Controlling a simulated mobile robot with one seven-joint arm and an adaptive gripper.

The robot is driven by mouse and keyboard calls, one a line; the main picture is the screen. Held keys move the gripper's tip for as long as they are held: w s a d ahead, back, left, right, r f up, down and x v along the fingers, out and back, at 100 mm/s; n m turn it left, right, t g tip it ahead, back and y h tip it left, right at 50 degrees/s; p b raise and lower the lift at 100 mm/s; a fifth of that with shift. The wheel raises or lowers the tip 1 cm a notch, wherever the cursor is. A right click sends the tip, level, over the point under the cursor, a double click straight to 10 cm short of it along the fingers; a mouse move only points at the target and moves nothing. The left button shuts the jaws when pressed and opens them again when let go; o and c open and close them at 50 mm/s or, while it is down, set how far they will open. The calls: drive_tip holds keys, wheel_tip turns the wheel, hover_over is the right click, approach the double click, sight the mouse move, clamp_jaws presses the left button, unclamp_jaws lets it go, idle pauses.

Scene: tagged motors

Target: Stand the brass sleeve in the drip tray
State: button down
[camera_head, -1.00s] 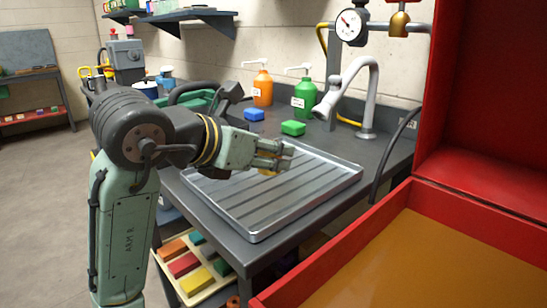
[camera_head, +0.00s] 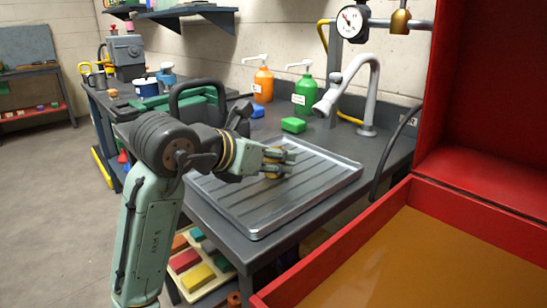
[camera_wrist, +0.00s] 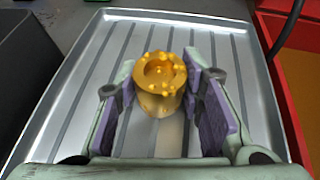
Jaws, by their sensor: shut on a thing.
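The brass sleeve (camera_wrist: 158,104) is a short golden cylinder with a notched, knobbed rim and a hollow top. In the wrist view it sits between the two purple-padded fingers of my gripper (camera_wrist: 168,108), which is shut on it. The sleeve looks roughly upright. In the head view my gripper (camera_head: 282,162) is over the drip tray (camera_head: 257,232), and its fingers hide most of the sleeve. The drip tray is a shallow grey metal tray with dark grooves and a raised rim. I cannot tell whether the sleeve's base touches the tray floor.
A green block (camera_head: 293,125), a green bottle (camera_head: 305,93) and an orange bottle (camera_head: 263,85) stand behind the tray, near the grey tap (camera_head: 366,95). A red box (camera_head: 380,240) is at the right. The tray floor around the sleeve is clear.

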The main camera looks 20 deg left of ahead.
drive_tip(key=shift+f, duration=0.2)
drive_tip(key=c, duration=1.1)
unclamp_jaws()
drive_tip(key=shift+r, duration=0.1)
drive_tip(key=shift+r, duration=0.2)
drive_tip(key=v, duration=1.2)
